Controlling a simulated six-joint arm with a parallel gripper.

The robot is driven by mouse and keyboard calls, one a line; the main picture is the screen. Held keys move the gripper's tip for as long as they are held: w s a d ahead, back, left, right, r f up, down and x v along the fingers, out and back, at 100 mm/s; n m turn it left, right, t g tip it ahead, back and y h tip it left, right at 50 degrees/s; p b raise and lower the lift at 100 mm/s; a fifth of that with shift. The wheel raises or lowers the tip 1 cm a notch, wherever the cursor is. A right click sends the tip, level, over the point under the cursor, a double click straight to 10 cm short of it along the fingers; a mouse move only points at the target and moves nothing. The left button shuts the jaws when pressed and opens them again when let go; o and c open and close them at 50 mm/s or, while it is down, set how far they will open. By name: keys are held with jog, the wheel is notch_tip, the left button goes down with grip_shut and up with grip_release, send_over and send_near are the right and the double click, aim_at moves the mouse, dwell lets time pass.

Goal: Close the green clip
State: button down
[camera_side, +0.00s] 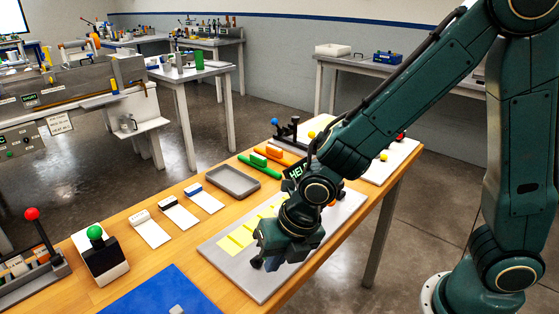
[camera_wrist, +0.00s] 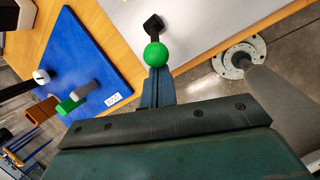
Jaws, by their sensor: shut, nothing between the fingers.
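The green clip appears to be the green piece (camera_side: 259,165) beside a similar orange piece (camera_side: 280,156) at the far part of the wooden table in the side view. It has a long bar and a raised upper part; whether it is open I cannot tell. My gripper (camera_side: 264,263) is shut and empty, low over the near part of the grey board (camera_side: 214,249), well apart from that piece. The far green piece is outside the wrist view.
Yellow squares (camera_side: 240,235) lie on the grey board. A grey tray (camera_side: 232,181), white cards (camera_side: 151,231) and a green-knobbed box (camera_side: 104,258) stand to the left. My arm hides part of the table.

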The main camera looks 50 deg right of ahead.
jog(key=shift+w+r+g, duration=0.25)
jog(key=shift+w+g, duration=0.05)
jog(key=shift+g, duration=0.2)
jog(key=shift+w+r+g, duration=0.3)
jog(key=shift+w+g, duration=0.15)
jog(key=shift+g, duration=0.2)
jog(key=shift+w+r+g, duration=0.3)
jog(key=shift+w+g, duration=0.15)
jog(key=shift+g, duration=0.2)
jog(key=w+g, duration=0.2)
jog(key=g, duration=0.1)
jog(key=shift+w+r+m, duration=0.1)
jog(key=shift+r+m, duration=0.2)
jog(key=shift+w, duration=1.5)
jog(key=shift+w+d+f, duration=0.1)
jog(key=shift+w+f, duration=0.05)
jog(key=shift+w, duration=0.45)
jog(key=shift+w+f, duration=0.15)
jog(key=shift+w, duration=0.45)
jog(key=shift+r, duration=0.15)
jog(key=a+v, duration=0.1)
jog(key=v, duration=0.6)
jog(key=shift+s+d+r, duration=0.25)
jog(key=shift+s+d, duration=0.05)
jog(key=shift+s, duration=0.1)
